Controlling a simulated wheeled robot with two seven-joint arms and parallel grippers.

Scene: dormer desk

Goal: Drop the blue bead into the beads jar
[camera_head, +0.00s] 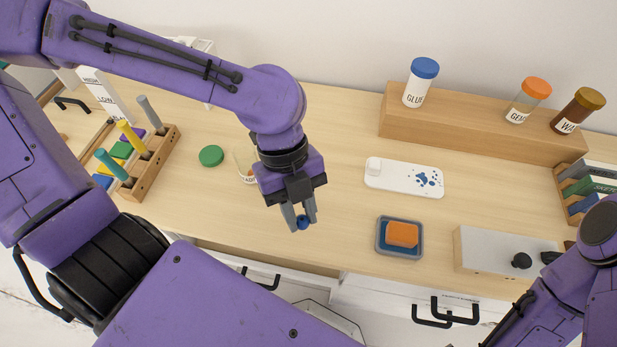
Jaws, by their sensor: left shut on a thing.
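My left gripper (299,224) is shut on the blue bead (303,222), which shows between its fingertips above the front part of the desk. An open jar (246,164) with a white label stands behind and to the left of the gripper. The wrist hides part of it, and only a few letters of the label show, so I take it for the beads jar. A green round lid (211,156) lies on the desk just left of the jar. My right arm shows at the right edge, but its gripper is out of view.
A wooden rack (152,165) with colored pegs stands at left. A white tray with blue spots (405,179) and an orange block (402,234) in a dish lie to the right. Lidded jars, including the glue jar (420,83), stand on a wooden riser (470,128) at the back.

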